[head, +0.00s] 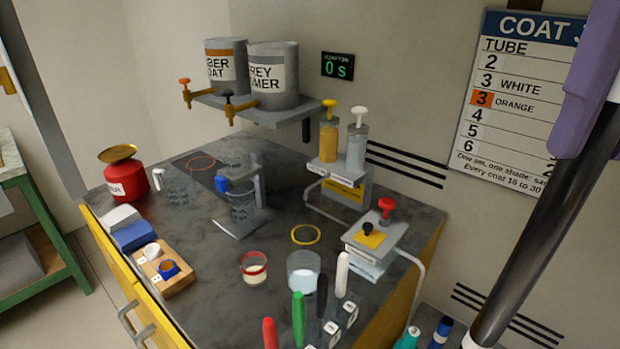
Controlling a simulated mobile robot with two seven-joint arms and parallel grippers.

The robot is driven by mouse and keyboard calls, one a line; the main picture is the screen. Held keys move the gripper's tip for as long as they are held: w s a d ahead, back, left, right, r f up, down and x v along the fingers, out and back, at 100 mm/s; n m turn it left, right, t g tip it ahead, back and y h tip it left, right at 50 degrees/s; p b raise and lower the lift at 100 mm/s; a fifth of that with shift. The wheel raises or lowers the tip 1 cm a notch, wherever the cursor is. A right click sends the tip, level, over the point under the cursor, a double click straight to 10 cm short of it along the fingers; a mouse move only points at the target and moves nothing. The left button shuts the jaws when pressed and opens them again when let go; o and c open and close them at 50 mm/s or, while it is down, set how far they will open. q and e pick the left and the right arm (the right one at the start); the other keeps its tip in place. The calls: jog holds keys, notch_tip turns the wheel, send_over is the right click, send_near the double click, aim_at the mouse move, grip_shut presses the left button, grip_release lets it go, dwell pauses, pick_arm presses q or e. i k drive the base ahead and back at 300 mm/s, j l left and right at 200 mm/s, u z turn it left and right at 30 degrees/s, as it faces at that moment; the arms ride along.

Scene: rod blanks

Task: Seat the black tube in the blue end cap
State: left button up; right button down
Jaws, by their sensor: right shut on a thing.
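The black tube (548,212) runs large and slanted across the right side, close to the camera, with a white section at its lower end. My right gripper (585,95) shows as a purple part at the upper right, against the upper part of the tube and shut on it. Its fingertips are only partly in view. The blue end cap (168,268), a ring with orange inside, sits on a wooden block (178,287) at the left of the bench, well apart from the tube. My left gripper is not in view.
A white cap (152,251) shares the block. Glass cups (303,270), a red-rimmed jar (254,268) and upright rods (298,318) stand at the bench's front. A pump stand (345,190) and paint cans (273,75) are behind. Bare bench lies around the yellow ring (305,226).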

aim_at(170, 274)
jog(key=i+j, duration=0.1)
jog(key=j, duration=0.3)
jog(key=j+u, duration=0.1)
jog(key=j, duration=0.3)
jog(key=i+j, duration=0.15)
jog(key=j, duration=0.25)
jog(key=i+j+u, duration=0.1)
jog(key=j, duration=0.3)
jog(key=i+j, duration=0.1)
jog(key=j, duration=0.3)
jog(key=i+j+u, duration=0.1)
jog(key=i, duration=0.25)
